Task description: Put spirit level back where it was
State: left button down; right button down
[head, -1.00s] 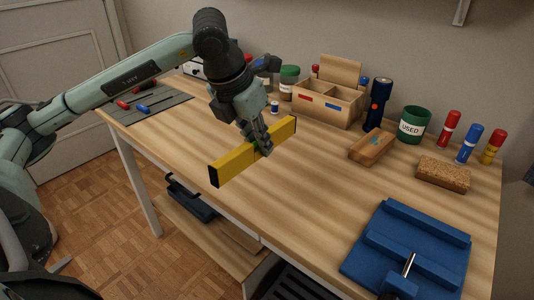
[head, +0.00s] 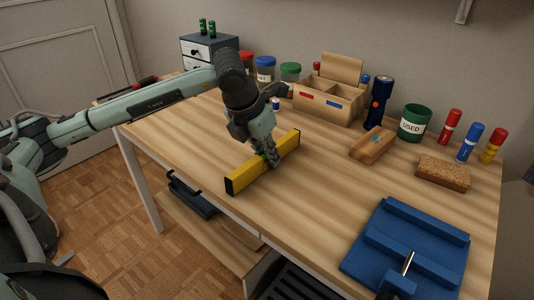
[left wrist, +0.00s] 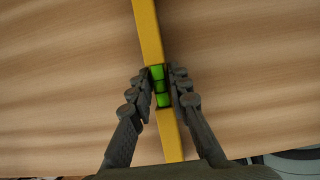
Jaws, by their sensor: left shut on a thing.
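The spirit level (head: 245,173) is a long yellow bar with black ends and a green vial in its middle. My left gripper (head: 270,158) is shut on it around the middle, from above. The level is at or just above the wooden desk (head: 330,190), near its front edge; I cannot tell whether it touches. In the left wrist view the level (left wrist: 149,30) runs between the two fingers (left wrist: 160,92), which grip it at the green vial. My right gripper is not in view.
Behind stand a wooden organizer box (head: 325,103), a dark flashlight (head: 378,103) and a green cup marked USED (head: 414,123). A wooden block (head: 372,145), a cork block (head: 442,173) and a blue fixture (head: 408,247) lie to the right. The desk around the level is clear.

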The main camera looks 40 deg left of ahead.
pick_arm(q)
jog(key=c, duration=1.4)
grip_release()
jog(key=shift+c, duration=0.2)
jog(key=shift+r, duration=0.15)
jog(key=v, duration=1.1)
jog(key=shift+r, duration=0.2)
jog(key=shift+s+r, duration=0.15)
jog(key=shift+r, duration=0.1)
